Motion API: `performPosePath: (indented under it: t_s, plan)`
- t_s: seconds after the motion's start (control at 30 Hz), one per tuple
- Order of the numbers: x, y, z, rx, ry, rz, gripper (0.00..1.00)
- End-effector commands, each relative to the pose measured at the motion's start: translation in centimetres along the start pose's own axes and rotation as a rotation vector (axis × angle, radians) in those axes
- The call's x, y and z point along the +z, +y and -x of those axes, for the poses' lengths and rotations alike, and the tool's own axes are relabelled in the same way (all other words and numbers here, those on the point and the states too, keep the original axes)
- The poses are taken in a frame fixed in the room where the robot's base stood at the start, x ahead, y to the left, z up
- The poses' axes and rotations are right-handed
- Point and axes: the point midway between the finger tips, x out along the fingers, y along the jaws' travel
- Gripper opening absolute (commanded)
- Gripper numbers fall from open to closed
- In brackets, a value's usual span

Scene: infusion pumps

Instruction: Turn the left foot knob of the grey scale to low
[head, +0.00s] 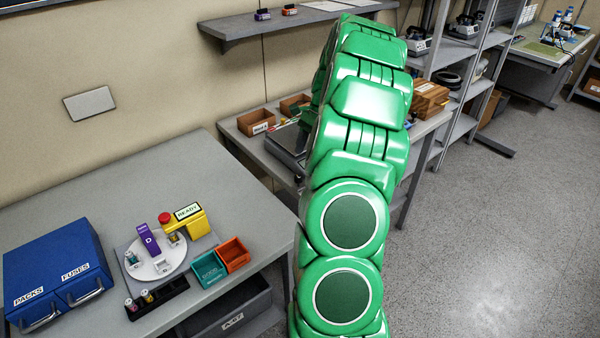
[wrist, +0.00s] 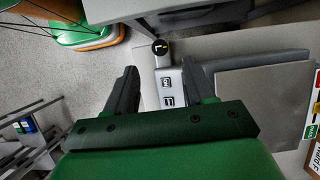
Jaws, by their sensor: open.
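The grey scale (head: 286,146) stands on the back bench in the head view, largely hidden behind my green arm. In the wrist view its flat grey plate (wrist: 262,105) lies at the right, beside a pale strip with two small dark panels (wrist: 168,90). A round black knob (wrist: 160,47) with a light mark sits at the far end of this strip; I cannot read its setting for sure. My gripper (wrist: 160,68) is open and empty. Its two dark fingers are on either side of the strip, with the knob just beyond the fingertips, apart from them.
Open wooden bins (head: 257,122) stand behind the scale. A wooden box (head: 430,98) is at the bench's right. The near table (head: 120,190) carries a blue cabinet (head: 58,275), a round white fixture and small coloured trays. Open floor (head: 500,230) lies to the right.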

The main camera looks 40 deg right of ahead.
Motion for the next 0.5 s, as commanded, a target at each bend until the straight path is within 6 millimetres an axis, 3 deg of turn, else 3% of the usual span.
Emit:
performPosePath:
  t_s: [0.27, 0.5]
  plan:
    - [-0.1, 0.0, -1.6, 0.001, -0.001, -0.003, 0.54]
    - [-0.1, 0.0, -4.8, 0.001, -0.001, -0.003, 0.54]
